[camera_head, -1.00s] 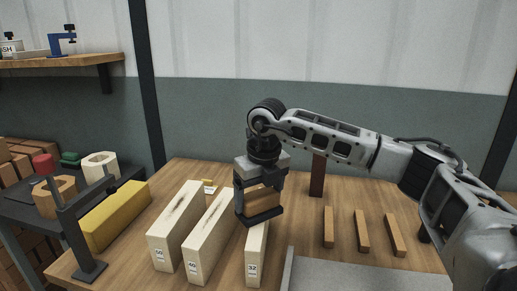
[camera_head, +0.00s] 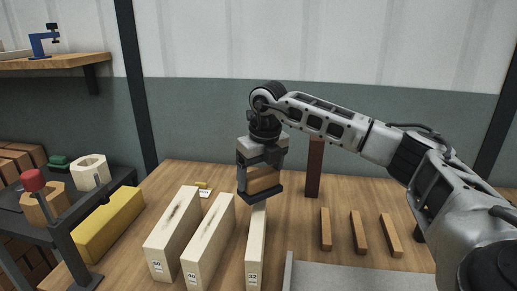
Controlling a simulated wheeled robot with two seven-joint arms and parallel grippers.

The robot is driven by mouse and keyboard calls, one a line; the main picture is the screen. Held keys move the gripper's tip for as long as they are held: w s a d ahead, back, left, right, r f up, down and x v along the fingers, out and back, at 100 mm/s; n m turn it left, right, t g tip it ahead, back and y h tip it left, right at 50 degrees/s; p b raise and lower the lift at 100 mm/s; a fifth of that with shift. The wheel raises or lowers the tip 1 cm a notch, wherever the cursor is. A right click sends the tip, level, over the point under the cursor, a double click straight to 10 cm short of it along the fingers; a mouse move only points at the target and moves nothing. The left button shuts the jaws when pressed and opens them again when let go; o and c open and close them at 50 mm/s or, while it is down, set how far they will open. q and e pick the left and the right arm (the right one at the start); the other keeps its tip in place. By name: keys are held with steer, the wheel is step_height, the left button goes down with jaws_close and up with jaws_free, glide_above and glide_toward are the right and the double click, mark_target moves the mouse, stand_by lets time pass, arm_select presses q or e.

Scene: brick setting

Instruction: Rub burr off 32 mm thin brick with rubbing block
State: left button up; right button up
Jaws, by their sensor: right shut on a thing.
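The 32 mm thin brick (camera_head: 256,250) is a pale, narrow block labelled 32, lying lengthwise on the bench. My right gripper (camera_head: 261,192) is above the far end of this brick, pointing down. It is shut on a tan-brown block (camera_head: 262,179), which looks like the rubbing block. The block's underside is hidden by the dark fingers, so I cannot tell whether it touches the brick. No burr can be made out on the brick. My left gripper is not in view.
Pale bricks labelled 50 (camera_head: 173,235) and 40 (camera_head: 211,242) lie to the left, with dark marks on top. A yellow block (camera_head: 109,224) lies further left. Several small wooden strips (camera_head: 358,232) and a grey plate (camera_head: 350,277) are at right. A dark red-brown post (camera_head: 314,168) stands behind.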

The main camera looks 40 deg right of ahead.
steer(key=shift+r+p, duration=1.75)
steer(key=shift+r, duration=0.65)
steer(key=shift+a, duration=0.1)
